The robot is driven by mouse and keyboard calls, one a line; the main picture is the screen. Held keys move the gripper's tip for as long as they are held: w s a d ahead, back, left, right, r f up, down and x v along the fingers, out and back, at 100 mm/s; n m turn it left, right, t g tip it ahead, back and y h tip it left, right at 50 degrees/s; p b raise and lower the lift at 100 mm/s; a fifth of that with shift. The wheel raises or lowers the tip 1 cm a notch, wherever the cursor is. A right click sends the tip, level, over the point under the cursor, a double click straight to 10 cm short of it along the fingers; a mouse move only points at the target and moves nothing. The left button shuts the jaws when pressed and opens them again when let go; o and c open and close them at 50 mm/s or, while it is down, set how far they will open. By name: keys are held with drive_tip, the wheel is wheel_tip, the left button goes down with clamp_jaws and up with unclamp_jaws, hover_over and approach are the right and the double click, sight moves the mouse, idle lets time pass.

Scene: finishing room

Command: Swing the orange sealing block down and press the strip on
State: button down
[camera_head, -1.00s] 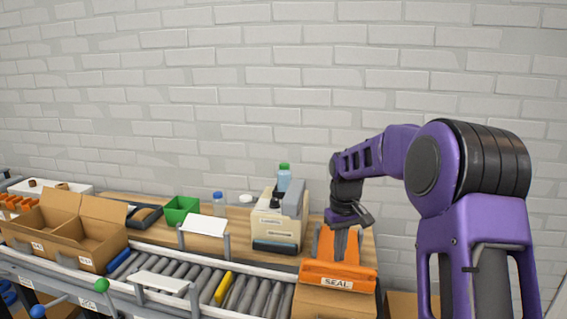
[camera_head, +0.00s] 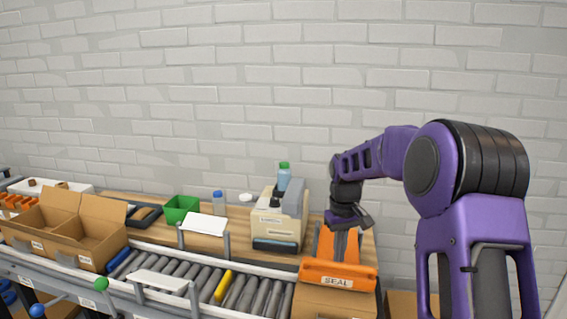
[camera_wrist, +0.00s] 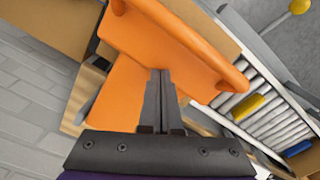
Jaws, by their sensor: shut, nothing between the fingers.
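The orange sealing block (camera_head: 338,274) is at the right end of the conveyor, with a white SEAL label on its front. It lies low, its front bar over the top of a cardboard box (camera_head: 333,303). My gripper (camera_head: 345,256) is shut and empty, pointing down over the block's orange body. In the wrist view the shut fingertips (camera_wrist: 160,72) lie in front of the block's orange plate (camera_wrist: 135,62). I cannot tell whether they touch it. The strip is not visible; the block hides the top of the box under it.
A cream tape dispenser (camera_head: 278,222) stands left of the block. The roller conveyor (camera_head: 190,276) runs left, with a yellow roller (camera_head: 223,286) on it. An open cardboard box (camera_head: 68,228) is at the far left. A green bin (camera_head: 181,209) stands behind the conveyor.

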drive_tip(key=shift+f, duration=0.5)
idle(0.8)
drive_tip(key=shift+r+p, duration=1.8)
drive_tip(key=shift+r, duration=1.8)
